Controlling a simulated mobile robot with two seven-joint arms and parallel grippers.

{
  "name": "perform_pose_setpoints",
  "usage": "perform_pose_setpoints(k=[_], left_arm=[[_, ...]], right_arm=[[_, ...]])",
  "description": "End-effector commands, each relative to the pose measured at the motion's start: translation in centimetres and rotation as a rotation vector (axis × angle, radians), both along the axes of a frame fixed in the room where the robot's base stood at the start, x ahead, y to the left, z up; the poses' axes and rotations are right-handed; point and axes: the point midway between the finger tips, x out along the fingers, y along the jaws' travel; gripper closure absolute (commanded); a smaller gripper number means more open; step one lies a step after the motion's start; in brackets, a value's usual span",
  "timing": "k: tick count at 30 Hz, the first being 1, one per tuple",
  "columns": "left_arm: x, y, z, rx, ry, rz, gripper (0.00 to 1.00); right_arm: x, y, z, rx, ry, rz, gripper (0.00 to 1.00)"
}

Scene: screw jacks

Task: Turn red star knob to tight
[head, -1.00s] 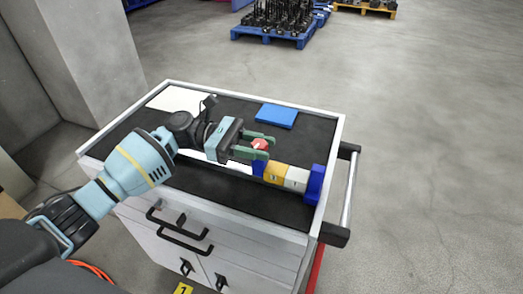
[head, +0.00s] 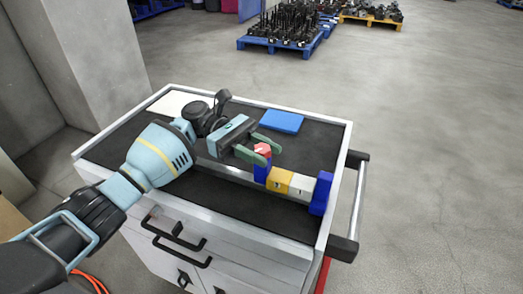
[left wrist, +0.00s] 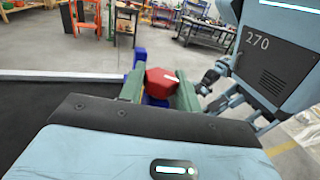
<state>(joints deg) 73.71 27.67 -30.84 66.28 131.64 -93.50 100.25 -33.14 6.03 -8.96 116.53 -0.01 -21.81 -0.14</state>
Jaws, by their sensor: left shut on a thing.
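The red star knob (head: 263,150) sits on top of a blue end block (head: 261,168) of the jack assembly on the cart top. My left gripper (head: 262,148) has its green fingers on either side of the knob and is shut on it. In the left wrist view the knob (left wrist: 161,82) shows between the green fingers (left wrist: 160,92), with a white mark on its top. Yellow and white blocks (head: 290,184) lie between that blue block and a second blue block (head: 321,193) at the right. My right gripper is not in view.
The cart's dark top (head: 230,205) has a raised pale rim. A blue plate (head: 282,121) and a white sheet (head: 180,104) lie toward the back. A handle bar (head: 350,205) runs along the right side. Pallets (head: 281,40) stand far off on the floor.

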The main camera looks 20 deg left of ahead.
Motion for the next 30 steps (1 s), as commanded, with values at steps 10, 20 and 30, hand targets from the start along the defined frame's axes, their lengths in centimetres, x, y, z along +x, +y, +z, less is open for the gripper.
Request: perform_pose_setpoints(k=[10, 20, 30], left_arm=[[0.0, -0.1, 0.1, -0.002, -0.001, 0.000, 0.46], [0.4, 0.9, -0.1, -0.001, 0.000, 0.003, 0.46], [1.9, 5.8, -0.1, -0.002, 0.002, 0.003, 0.46]], right_arm=[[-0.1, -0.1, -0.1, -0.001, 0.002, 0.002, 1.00], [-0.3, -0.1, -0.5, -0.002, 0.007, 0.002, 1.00], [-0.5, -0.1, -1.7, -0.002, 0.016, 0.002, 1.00]])
